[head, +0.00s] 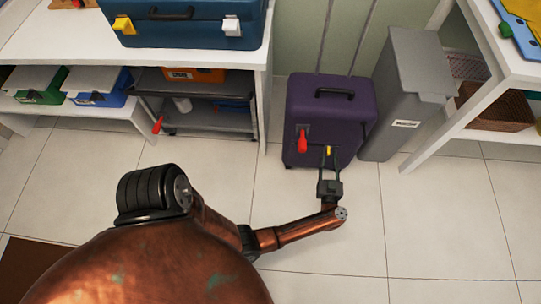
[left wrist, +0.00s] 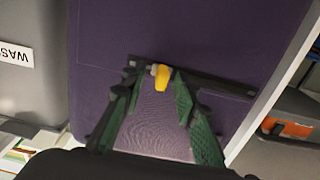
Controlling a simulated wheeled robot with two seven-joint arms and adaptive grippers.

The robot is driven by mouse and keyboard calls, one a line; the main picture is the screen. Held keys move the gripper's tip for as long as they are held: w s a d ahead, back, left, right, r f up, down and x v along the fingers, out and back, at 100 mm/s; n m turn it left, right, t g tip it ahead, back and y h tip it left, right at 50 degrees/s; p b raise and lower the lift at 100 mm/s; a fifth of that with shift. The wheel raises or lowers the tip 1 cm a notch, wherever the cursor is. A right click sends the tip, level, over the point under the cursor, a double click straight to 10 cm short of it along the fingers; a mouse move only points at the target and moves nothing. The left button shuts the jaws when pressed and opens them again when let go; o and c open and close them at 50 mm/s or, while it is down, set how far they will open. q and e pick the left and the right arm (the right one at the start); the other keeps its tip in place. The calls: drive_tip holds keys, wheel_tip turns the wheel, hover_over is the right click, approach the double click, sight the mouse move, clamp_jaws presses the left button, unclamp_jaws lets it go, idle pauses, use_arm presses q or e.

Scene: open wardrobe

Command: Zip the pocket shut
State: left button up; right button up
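A purple suitcase (head: 332,103) stands on the floor, its front face towards me. A yellow zipper pull (head: 328,151) sits low on that face. In the left wrist view the yellow pull (left wrist: 162,78) hangs from a small grey slider at the left end of a dark zip strip (left wrist: 215,80). My left gripper (head: 328,165) is at the suitcase's front. In the left wrist view its green-padded fingers (left wrist: 156,80) are apart, with the pull between their tips; no contact is clear. My right gripper is not in view.
A grey bin (head: 405,100) stands close on the suitcase's right. A red tag-like piece (head: 302,140) is on the suitcase front. White shelving (head: 262,75) stands to the left, and a white shelf unit (head: 455,115) to the right. The tiled floor in front is clear.

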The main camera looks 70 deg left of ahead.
use_arm(q)
drive_tip(key=s+d+m+t+h+p, duration=0.4)
drive_tip(key=d+m+t+h+p, duration=0.3)
drive_tip(key=d+m+t+h, duration=0.4)
drive_tip(key=s+d+f+m+g+h+p, duration=0.1)
drive_tip(key=s+f+g+h, duration=0.1)
drive_tip(key=s, duration=0.6)
drive_tip(key=s+d+f+m+g+h+p, duration=0.1)
drive_tip(key=s+f+g+h+p, duration=0.1)
drive_tip(key=s+f+g, duration=0.3)
drive_tip(key=s+d+f+m+g+h+p, duration=0.1)
drive_tip(key=s+f+g+h+p, duration=0.1)
drive_tip(key=s, duration=1.1)
wheel_tip(320, 180, down, 2)
drive_tip(key=shift+d+f+m+g+h, duration=0.1)
drive_tip(key=shift+d+m+g+h, duration=0.2)
drive_tip(key=shift+g+h, duration=0.45)
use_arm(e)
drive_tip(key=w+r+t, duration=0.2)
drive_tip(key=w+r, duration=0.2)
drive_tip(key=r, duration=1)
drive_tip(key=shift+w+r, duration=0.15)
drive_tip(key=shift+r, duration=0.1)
